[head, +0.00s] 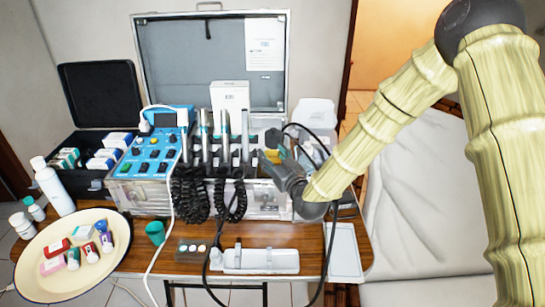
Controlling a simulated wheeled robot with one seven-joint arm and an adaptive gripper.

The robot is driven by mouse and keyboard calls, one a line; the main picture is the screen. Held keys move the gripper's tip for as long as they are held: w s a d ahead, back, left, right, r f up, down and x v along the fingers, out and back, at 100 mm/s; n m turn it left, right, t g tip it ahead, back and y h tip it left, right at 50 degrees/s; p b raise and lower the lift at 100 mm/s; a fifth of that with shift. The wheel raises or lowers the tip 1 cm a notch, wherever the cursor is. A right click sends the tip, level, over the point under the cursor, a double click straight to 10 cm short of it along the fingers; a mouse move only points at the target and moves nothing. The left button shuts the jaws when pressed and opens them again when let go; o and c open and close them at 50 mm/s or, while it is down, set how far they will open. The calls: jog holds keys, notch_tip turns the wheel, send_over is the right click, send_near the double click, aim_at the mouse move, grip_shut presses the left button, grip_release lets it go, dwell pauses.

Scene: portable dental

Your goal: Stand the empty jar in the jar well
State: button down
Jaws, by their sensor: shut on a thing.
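My gripper (272,150) reaches in from the right over the right part of the open dental case (265,198). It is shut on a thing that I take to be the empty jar. The thing is small and mostly hidden by the fingers and dark cables, so I cannot make out its tilt. I cannot make out the jar well; the right part of the case is behind my gripper and wrist. A pale, translucent container (316,112) stands behind my gripper.
Upright handpieces (225,135) with coiled black cords (190,195) stand just left of my gripper. A blue control panel (152,155) is further left. A white tray (260,261), a teal cup (155,233) and a loaded cream plate (40,285) are in front.

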jog(key=shift+w+d+r, duration=0.2)
jog(key=shift+w+r, duration=0.25)
jog(key=c, duration=0.5)
grip_release()
jog(key=shift+s+d, duration=0.1)
jog(key=shift+d, duration=0.05)
jog(key=shift+s+d+f, duration=0.15)
jog(key=shift+s, duration=0.05)
jog(key=v, duration=0.8)
jog(key=a+v, duration=0.1)
jog(key=v, duration=0.2)
jog(key=shift+s+d+f, duration=0.25)
jog(key=shift+s, duration=0.3)
